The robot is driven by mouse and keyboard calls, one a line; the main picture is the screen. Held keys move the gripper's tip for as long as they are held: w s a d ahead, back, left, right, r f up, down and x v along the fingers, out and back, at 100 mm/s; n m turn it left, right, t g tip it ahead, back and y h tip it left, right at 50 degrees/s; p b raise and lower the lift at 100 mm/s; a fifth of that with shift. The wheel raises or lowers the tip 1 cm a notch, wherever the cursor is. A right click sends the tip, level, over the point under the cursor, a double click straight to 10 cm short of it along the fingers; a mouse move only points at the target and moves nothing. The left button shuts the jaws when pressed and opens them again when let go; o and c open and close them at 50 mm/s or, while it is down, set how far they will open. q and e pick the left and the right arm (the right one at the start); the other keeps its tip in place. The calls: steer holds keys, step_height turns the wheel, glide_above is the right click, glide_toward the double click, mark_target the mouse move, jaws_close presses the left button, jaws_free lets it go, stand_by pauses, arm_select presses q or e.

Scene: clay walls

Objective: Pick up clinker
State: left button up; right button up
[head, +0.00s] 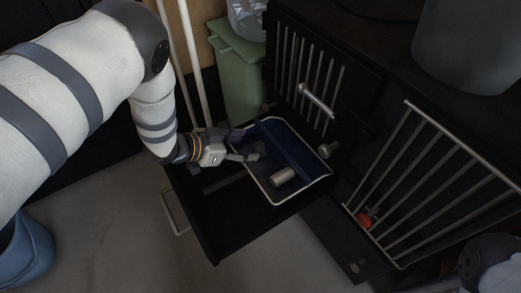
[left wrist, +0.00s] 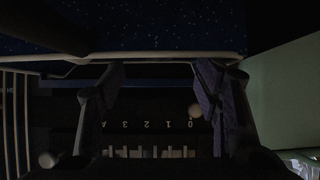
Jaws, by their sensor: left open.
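A dark lump, which looks like the clinker (head: 260,147), lies at the left part of a dark blue tray (head: 318,187) with a pale rim. My left gripper (head: 248,145) reaches in over the tray's left edge, fingers spread towards the lump. It is open, and I cannot tell whether it touches the lump. In the left wrist view, the two fingers of the left gripper (left wrist: 158,85) are wide apart with nothing held between them. The tray's pale rim (left wrist: 160,56) crosses above them. The clinker cannot be made out there.
A beige cylinder (head: 283,177) lies in the tray. The tray sits on an open black drawer (head: 222,225). A barred door (head: 315,75) stands behind it, a barred rack (head: 420,190) with a red object (head: 365,220) to the right. A green bin (head: 240,75) stands behind.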

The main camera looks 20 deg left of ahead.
mark_target(257, 146)
arm_select(q)
steer(key=b+x, duration=0.2)
steer(key=x, duration=0.2)
steer(key=shift+w+d+f, duration=0.2)
steer(key=shift+d, duration=0.1)
steer(key=shift+r, duration=0.2)
steer(key=c, duration=1.3)
steer(key=shift+c, duration=0.2)
